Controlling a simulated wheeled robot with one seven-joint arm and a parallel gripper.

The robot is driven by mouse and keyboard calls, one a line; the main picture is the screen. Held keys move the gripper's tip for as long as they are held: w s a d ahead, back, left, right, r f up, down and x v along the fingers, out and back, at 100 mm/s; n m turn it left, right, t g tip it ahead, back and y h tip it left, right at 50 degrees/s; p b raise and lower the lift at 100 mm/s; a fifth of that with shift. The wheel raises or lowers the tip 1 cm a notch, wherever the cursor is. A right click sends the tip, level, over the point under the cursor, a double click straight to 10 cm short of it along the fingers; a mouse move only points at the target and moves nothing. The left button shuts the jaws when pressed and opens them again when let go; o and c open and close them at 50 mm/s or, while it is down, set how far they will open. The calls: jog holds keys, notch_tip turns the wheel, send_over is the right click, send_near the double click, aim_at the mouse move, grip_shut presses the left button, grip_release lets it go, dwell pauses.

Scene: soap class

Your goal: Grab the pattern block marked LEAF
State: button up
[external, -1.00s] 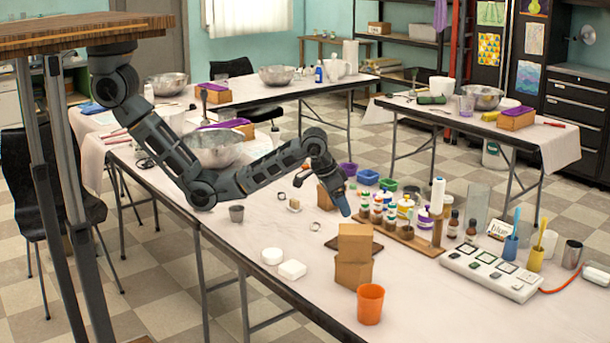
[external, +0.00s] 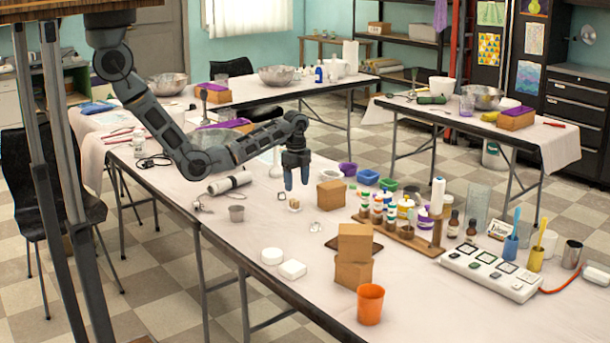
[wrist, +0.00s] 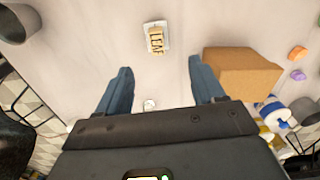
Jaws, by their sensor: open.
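The pattern block marked LEAF (wrist: 155,41) is a small tan piece with dark letters, lying on a small white base on the table in the wrist view. It shows as a small tan and white piece (external: 294,205) in the external view. My gripper (external: 297,187) points down above the table, close to the block. In the wrist view my gripper (wrist: 160,72) has its two blue fingers wide apart with nothing held between them. The block lies beyond the fingertips, roughly centred between them, and is not touched.
A brown box (wrist: 240,75) stands close to the right finger and also shows in the external view (external: 331,195). A grey cup (external: 237,213) stands to the left of the block. A wooden rack of bottles (external: 400,236) stands to the right. The tabletop around the block is mostly clear.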

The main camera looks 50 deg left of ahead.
aim_at(294, 200)
jog(key=shift+a, duration=0.5)
jog(key=shift+a+f+m, duration=0.1)
jog(key=shift+f+m, duration=0.2)
jog(key=shift+f, duration=0.05)
notch_tip(294, 200, down, 7)
jog(key=shift+s+f+p, duration=0.1)
jog(key=shift+f+p, duration=0.05)
jog(key=shift+p, duration=0.2)
jog(key=shift+c, duration=0.2)
jog(key=c, duration=1.1)
